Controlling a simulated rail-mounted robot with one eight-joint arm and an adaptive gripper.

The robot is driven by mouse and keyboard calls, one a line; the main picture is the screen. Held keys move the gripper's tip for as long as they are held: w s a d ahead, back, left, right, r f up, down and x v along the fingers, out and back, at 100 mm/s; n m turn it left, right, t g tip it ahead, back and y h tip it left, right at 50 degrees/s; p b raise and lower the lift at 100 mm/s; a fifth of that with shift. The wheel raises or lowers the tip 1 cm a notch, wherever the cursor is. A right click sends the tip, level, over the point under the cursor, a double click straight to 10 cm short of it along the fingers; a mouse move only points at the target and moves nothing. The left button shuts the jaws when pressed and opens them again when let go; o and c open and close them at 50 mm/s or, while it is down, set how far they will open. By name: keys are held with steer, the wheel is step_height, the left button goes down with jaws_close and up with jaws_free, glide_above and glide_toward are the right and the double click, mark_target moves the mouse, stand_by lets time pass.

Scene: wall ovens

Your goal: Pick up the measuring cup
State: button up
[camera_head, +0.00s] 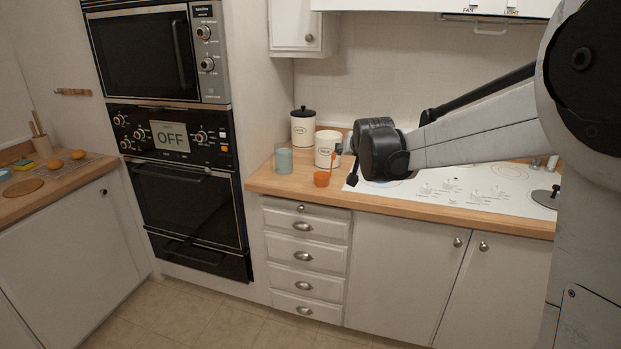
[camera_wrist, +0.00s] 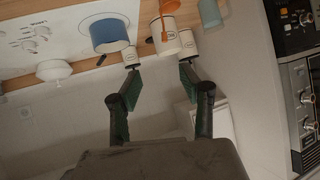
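An orange cup (camera_head: 321,178), which looks like the measuring cup, sits near the front edge of the wooden counter. In the wrist view its orange body (camera_wrist: 169,6) is at the top edge, partly cut off, with an orange handle-like strip across a white canister. My gripper (camera_wrist: 160,78) is open and empty, its two dark green-padded fingers apart. The cup is beyond the fingertips and not between them. In the head view my dark wrist is right of the cup and hides most of the gripper.
White canisters (camera_head: 328,149) and a teal cup (camera_head: 284,161) stand close around the orange cup. Wall ovens (camera_head: 185,150) rise on the left. Drawers are below the counter.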

steer(key=t, duration=0.2)
glide_toward(334, 156)
steer(key=shift+m, duration=0.3)
steer(key=shift+p+x, duration=0.6)
steer(key=shift+x, duration=4.95)
jaws_close()
